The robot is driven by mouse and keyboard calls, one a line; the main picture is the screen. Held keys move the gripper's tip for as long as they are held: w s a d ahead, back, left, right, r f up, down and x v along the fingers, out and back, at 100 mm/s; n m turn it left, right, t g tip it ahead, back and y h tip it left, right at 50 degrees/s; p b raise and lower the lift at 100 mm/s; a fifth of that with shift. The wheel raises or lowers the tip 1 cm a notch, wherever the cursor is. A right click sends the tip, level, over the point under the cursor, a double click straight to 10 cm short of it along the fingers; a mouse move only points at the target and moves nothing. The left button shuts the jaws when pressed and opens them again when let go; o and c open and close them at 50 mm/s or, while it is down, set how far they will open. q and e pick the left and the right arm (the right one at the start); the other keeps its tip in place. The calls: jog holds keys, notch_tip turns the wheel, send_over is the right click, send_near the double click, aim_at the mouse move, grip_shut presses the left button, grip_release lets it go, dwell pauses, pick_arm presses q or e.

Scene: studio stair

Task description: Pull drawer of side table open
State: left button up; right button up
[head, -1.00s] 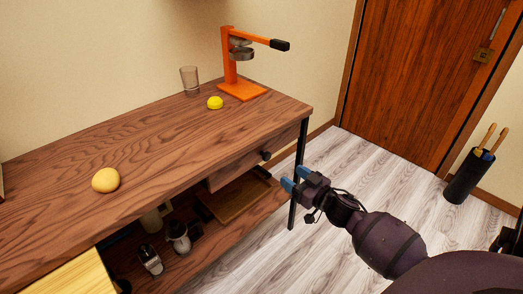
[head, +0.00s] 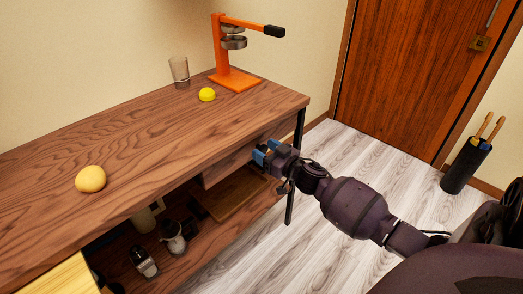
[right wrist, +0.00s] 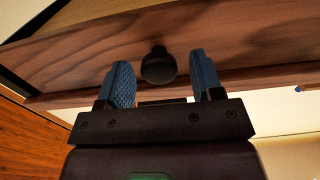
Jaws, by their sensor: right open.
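The wooden side table (head: 140,143) runs along the wall in the head view. Its drawer (head: 226,166) is under the top at the right end, and my gripper covers part of its front there. The right wrist view shows the wooden drawer front (right wrist: 230,40) with a round black knob (right wrist: 158,66). My right gripper (head: 267,151) is open at the drawer front. In the right wrist view its blue fingertips (right wrist: 160,82) stand on either side of the knob, with gaps visible on both sides. The knob is hidden in the head view. My left gripper is not in view.
On the tabletop are an orange press (head: 233,77), a glass (head: 180,72), a yellow lemon (head: 207,94) and a round yellowish fruit (head: 91,178). The lower shelf holds a tray (head: 238,193) and small items. Open floor (head: 335,235) lies right of the table.

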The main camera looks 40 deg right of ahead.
jog(key=shift+w, duration=0.65)
jog(key=shift+c, duration=0.2)
grip_shut()
jog(key=shift+s, duration=0.15)
